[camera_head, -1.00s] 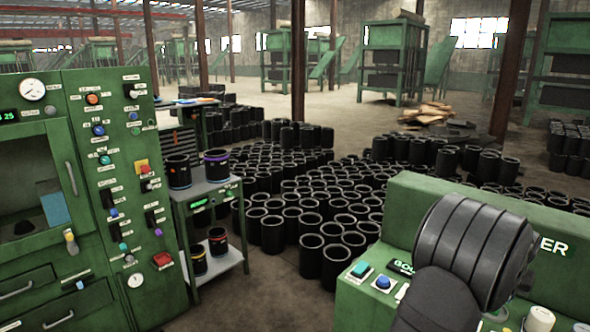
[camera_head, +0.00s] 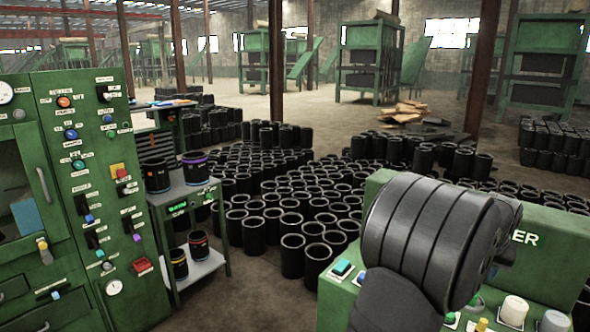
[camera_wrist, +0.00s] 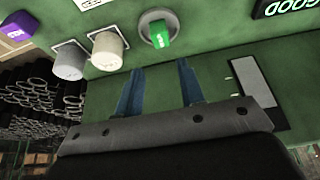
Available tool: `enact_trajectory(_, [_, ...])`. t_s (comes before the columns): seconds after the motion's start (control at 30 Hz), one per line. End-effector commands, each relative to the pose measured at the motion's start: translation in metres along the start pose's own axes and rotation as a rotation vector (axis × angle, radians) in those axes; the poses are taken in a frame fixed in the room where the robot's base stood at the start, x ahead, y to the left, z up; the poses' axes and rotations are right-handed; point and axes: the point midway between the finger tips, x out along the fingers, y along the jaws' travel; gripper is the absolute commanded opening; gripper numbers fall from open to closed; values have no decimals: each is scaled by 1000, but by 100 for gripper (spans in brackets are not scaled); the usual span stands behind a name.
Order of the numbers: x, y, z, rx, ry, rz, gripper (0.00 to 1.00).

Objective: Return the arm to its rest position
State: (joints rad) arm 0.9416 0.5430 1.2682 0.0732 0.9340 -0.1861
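My gripper (camera_wrist: 160,67) shows in the wrist view as two blue fingers standing apart with nothing between them. It faces the green panel of a machine, near a green-and-white knob (camera_wrist: 157,28) and two pale knobs, one of them (camera_wrist: 108,50) left of the fingers. In the head view my dark, ribbed arm fills the lower right, in front of the green machine (camera_head: 560,250). My gripper is hidden in that view.
A green control cabinet (camera_head: 85,160) stands at left. Beside it a trolley (camera_head: 190,190) carries several dark sleeves with coloured bands. Many black sleeves (camera_head: 292,255) stand on the floor in the middle. A steel post (camera_head: 276,60) rises behind them. Open floor lies further back.

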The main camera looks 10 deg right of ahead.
Motion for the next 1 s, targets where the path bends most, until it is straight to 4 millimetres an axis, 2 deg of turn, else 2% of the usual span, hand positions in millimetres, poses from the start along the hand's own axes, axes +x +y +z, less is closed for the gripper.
enact_trajectory(0.03, [19,-1,4,0,-15,-3,36])
enact_trajectory(0.57, [126,-1,6,-1,-13,-3,36])
enact_trajectory(0.6, [112,-1,0,-1,-4,-2,36])
enact_trajectory(0.77, [81,-1,-14,-1,-4,-1,36])
enact_trajectory(1.0, [48,34,0,3,-6,0,36])
